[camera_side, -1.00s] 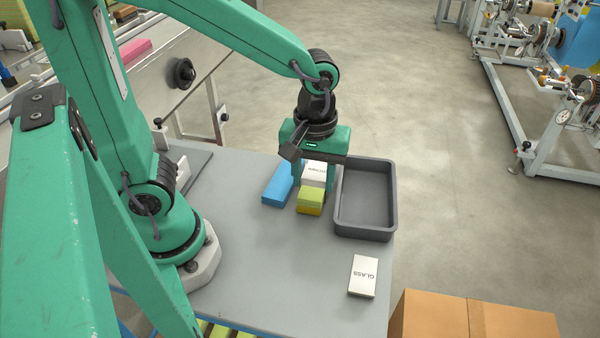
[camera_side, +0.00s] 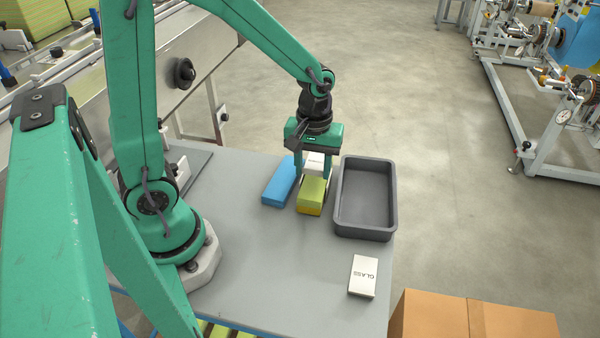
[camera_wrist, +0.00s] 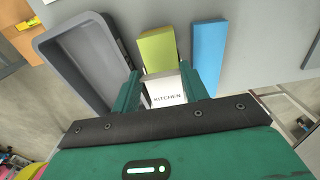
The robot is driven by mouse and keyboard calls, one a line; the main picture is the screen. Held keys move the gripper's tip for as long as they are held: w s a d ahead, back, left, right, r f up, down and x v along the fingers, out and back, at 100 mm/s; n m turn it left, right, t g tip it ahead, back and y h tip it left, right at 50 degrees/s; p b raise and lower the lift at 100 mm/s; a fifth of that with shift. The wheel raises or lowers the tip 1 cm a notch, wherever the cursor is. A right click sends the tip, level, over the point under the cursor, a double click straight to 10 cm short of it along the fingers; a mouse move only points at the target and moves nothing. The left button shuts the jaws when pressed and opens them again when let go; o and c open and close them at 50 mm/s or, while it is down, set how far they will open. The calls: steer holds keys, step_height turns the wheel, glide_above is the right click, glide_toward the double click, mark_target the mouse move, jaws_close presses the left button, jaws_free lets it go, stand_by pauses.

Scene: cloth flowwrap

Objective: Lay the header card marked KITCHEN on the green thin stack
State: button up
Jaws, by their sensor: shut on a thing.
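The white header card marked KITCHEN (camera_wrist: 167,91) is between the two fingers of my gripper (camera_side: 313,175), which is shut on it. The card also shows in the side view (camera_side: 314,160), partly hidden by my gripper. The green thin stack (camera_side: 311,190) has a green top and yellow lower on its near end. In the wrist view the stack (camera_wrist: 157,50) lies just beyond the card's far edge. I cannot tell whether the card touches the stack.
A blue block (camera_side: 279,181) stands close on the left of the stack in the side view. A grey tray (camera_side: 340,215) stands close on its right and looks empty. A white card marked GLASS (camera_side: 363,276) lies near the table's front right. The table's front middle is clear.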

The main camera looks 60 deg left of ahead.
mark_target(313, 173)
steer(key=shift+f, duration=1.9)
steer(key=shift+f, duration=0.15)
steer(key=o, duration=1)
steer(key=shift+c, duration=0.2)
step_height(313, 173, up, 12)
steer(key=shift+r, duration=0.2)
